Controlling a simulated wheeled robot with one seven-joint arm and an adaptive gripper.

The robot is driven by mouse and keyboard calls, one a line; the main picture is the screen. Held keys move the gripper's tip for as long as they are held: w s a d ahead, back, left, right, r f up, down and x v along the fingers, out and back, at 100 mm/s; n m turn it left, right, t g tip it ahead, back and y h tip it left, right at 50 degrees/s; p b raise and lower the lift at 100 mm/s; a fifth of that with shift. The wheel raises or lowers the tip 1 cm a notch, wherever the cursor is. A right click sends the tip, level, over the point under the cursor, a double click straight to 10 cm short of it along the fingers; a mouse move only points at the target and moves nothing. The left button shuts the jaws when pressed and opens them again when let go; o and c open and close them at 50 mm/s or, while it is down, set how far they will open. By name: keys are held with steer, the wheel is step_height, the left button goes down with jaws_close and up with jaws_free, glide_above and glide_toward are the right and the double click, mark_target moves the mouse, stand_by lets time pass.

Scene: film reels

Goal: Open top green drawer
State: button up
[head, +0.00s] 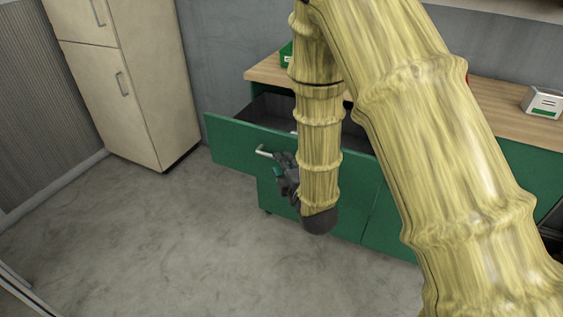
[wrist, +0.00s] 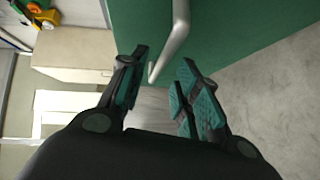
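The top green drawer (head: 235,146) is pulled out from the green cabinet, and its dark inside shows in the head view. Its front also fills the upper right of the wrist view (wrist: 240,25). A pale metal handle (head: 264,152) is on the drawer front; it also shows in the wrist view (wrist: 177,40). My gripper (head: 284,172) is close to the handle, partly hidden by my arm. In the wrist view, the fingers of my gripper (wrist: 160,78) are apart, with the handle's end near the gap between the tips. I cannot tell whether they touch it.
A wooden countertop (head: 500,120) tops the cabinet, with a white box (head: 542,101) on it at the right. A tall cream cabinet (head: 130,85) stands at the left. The grey floor (head: 150,240) in front is clear.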

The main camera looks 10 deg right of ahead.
steer(key=v, duration=0.9)
steer(key=shift+s, duration=0.25)
steer(key=shift+d, duration=0.15)
steer(key=s+d+f+m+g+h+p, duration=0.1)
steer(key=s+d+f+m+g+p, duration=0.3)
steer(key=f, duration=0.4)
steer(key=s+d+f+m+g+h+p, duration=0.1)
steer(key=s+f+m+g+p, duration=0.15)
steer(key=s+f+m, duration=0.45)
steer(key=s+d+f+m+g+p, duration=0.1)
steer(key=s+f+m+g, duration=0.3)
steer(key=s, duration=0.6)
steer(key=s+d+f+m+g+p, duration=0.2)
steer(key=s+f+g, duration=0.3)
steer(key=s, duration=0.6)
steer(key=shift+s+d+f+m+g+h+p, duration=0.2)
steer(key=shift+d+f+m+g+h+p, duration=0.2)
steer(key=shift+f+m, duration=0.55)
